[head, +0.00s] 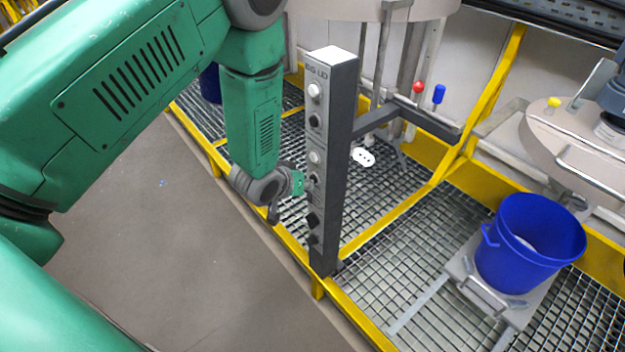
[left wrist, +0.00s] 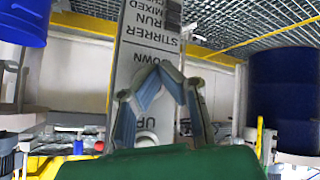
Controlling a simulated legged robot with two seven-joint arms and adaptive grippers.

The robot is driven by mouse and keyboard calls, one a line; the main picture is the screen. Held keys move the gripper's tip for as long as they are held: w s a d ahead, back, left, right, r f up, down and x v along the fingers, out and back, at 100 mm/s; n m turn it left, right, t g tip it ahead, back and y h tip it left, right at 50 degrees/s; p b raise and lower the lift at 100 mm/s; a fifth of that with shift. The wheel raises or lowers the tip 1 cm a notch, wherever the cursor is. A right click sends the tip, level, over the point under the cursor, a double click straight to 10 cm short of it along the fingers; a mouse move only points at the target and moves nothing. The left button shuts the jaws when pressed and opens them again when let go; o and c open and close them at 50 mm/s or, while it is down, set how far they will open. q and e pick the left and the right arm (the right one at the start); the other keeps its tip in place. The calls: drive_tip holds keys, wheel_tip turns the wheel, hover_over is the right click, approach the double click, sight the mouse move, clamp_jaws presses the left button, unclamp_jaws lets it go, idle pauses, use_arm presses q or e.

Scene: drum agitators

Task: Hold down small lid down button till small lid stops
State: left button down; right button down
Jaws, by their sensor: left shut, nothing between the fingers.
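The grey control post (head: 328,150) stands upright in the head view, with "BIG LID" at its top and white and black buttons down its face. My left gripper (head: 301,184) is shut and empty, its tip at the post's face beside the second black button (head: 314,179). Whether it presses that button cannot be told. In the left wrist view the shut fingertips (left wrist: 160,68) are over the post's panel (left wrist: 145,45), near "DOWN" and below "STIRRER"; the button there is hidden. A pale round lid (head: 575,140) is at the right. My right gripper is not in view.
A blue bucket (head: 528,245) stands on a small platform on the metal grating. Yellow rails (head: 480,115) edge the grating. A bracket beside the post carries a red knob (head: 418,87) and a blue knob (head: 439,94). Grey floor (head: 150,235) is clear at the left.

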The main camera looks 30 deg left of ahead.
use_arm(q)
drive_tip(key=shift+w+d, duration=0.2)
drive_tip(key=shift+w, duration=0.25)
idle(1.4)
drive_tip(key=shift+s, duration=0.1)
idle(5.1)
drive_tip(key=shift+s+a+p, duration=0.3)
drive_tip(key=shift+s+a, duration=0.1)
drive_tip(key=shift+s, duration=0.45)
